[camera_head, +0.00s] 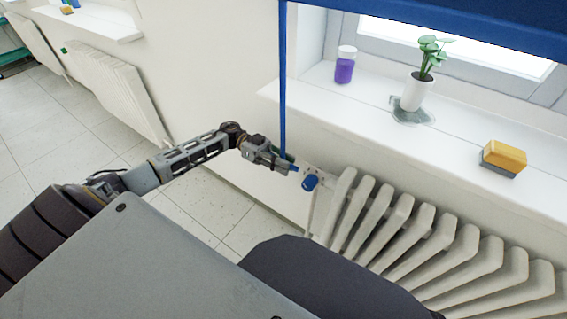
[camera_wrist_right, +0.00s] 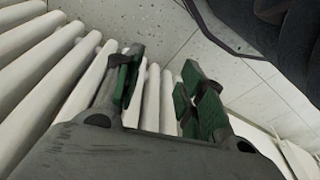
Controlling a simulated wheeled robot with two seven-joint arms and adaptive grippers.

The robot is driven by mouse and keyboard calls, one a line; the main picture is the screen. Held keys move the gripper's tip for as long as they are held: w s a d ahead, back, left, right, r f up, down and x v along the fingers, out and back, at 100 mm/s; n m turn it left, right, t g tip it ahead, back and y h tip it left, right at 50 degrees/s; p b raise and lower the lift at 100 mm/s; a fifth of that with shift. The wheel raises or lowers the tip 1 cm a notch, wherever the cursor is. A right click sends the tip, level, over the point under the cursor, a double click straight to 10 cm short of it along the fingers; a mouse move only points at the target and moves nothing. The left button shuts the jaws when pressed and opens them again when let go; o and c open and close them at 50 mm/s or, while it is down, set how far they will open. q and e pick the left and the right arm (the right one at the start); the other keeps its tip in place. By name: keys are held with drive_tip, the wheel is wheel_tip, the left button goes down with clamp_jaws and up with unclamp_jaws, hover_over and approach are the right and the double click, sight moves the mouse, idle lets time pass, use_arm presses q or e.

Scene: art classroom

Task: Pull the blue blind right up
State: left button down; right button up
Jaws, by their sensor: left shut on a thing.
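The blue blind (camera_head: 450,18) shows at the top right of the head view, its lower edge hanging across the upper part of the window. A blue cord (camera_head: 282,80) hangs straight down the wall left of the sill. My left gripper (camera_head: 288,162) is shut on the lower part of the cord, above the radiator's left end; its fingertips are small and partly hidden. My right gripper (camera_wrist_right: 160,85) shows in the right wrist view with its green-padded fingers apart and nothing between them.
A white radiator (camera_head: 400,235) stands below the sill (camera_head: 455,155), with a blue knob (camera_head: 310,182) at its left end. A purple jar (camera_head: 344,68), a potted plant (camera_head: 418,92) and a yellow sponge-like block (camera_head: 503,158) sit on the sill. Free floor (camera_head: 60,120) lies at left.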

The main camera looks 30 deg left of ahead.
sight(284, 144)
use_arm(q)
drive_tip(key=shift+w+a+r+p, duration=0.1)
drive_tip(key=shift+w+r+p, duration=0.05)
drive_tip(key=shift+r+p, duration=0.35)
drive_tip(key=shift+w+a+r+p, duration=0.1)
drive_tip(key=shift+r+p, duration=0.15)
drive_tip(key=shift+r, duration=0.35)
wheel_tip(284, 144, up, 3)
drive_tip(key=p, duration=0.3)
drive_tip(key=shift+r, duration=0.1)
wheel_tip(284, 144, up, 2)
drive_tip(key=shift+r+p, duration=0.1)
drive_tip(key=shift+p, duration=0.9)
drive_tip(key=shift+r, duration=0.25)
use_arm(e)
drive_tip(key=s+d+f, duration=0.2)
drive_tip(key=f, duration=0.6)
drive_tip(key=s+d+f, duration=0.2)
drive_tip(key=d+f, duration=0.1)
drive_tip(key=f, duration=0.6)
drive_tip(key=shift+d+f+h, duration=0.2)
drive_tip(key=shift+h, duration=0.2)
